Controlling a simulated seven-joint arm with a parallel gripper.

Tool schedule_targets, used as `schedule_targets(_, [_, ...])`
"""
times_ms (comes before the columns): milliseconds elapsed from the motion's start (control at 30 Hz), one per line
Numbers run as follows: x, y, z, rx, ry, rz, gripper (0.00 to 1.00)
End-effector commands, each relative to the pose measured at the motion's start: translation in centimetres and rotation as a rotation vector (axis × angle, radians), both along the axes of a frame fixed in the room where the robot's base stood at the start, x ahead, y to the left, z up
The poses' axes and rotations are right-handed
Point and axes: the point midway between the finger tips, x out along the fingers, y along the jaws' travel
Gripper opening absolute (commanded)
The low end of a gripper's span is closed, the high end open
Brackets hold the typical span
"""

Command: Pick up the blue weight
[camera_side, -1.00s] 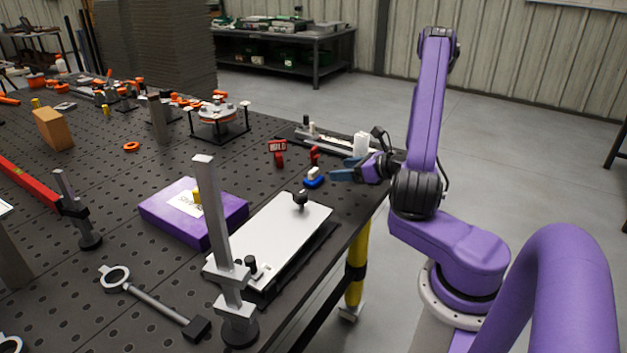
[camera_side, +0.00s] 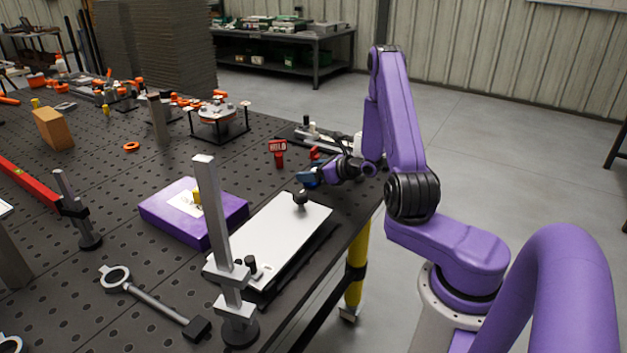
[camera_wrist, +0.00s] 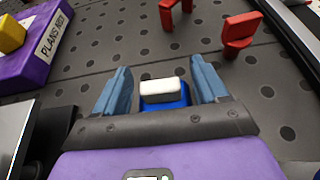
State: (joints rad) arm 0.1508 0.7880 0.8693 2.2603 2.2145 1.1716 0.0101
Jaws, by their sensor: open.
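The blue weight (camera_wrist: 164,107) has a blue base and a white top block. In the wrist view it sits on the black perforated table (camera_wrist: 110,50), between the two blue fingers of my gripper (camera_wrist: 163,88). The fingers are open, with a gap on each side of the weight. In the side view my gripper (camera_side: 308,180) is low over the table at the weight's place and hides most or all of it. I cannot tell the weight from the blue fingers there.
A red sign (camera_side: 278,149) and another red piece (camera_wrist: 242,32) stand just beyond the gripper. A white plate with a black knob (camera_side: 275,238) and a purple box (camera_side: 165,214) lie nearby. A grey post (camera_side: 212,215) stands at the front.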

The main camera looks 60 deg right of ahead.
Motion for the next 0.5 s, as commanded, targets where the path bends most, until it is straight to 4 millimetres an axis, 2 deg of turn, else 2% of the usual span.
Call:
schedule_targets(133, [1.14, 0.06, -0.51, 0.000, 0.001, 0.002, 0.72])
schedule_targets(367, [1.25, 0.01, -0.55, 0.000, 0.001, 0.000, 0.72])
schedule_targets(400, [1.25, 0.01, -0.55, 0.000, 0.001, 0.000, 0.66])
schedule_targets(467, [1.24, 0.01, -0.54, 0.000, 0.001, 0.000, 0.46])
schedule_targets(500, [1.23, 0.01, -0.54, 0.000, 0.001, 0.000, 0.33])
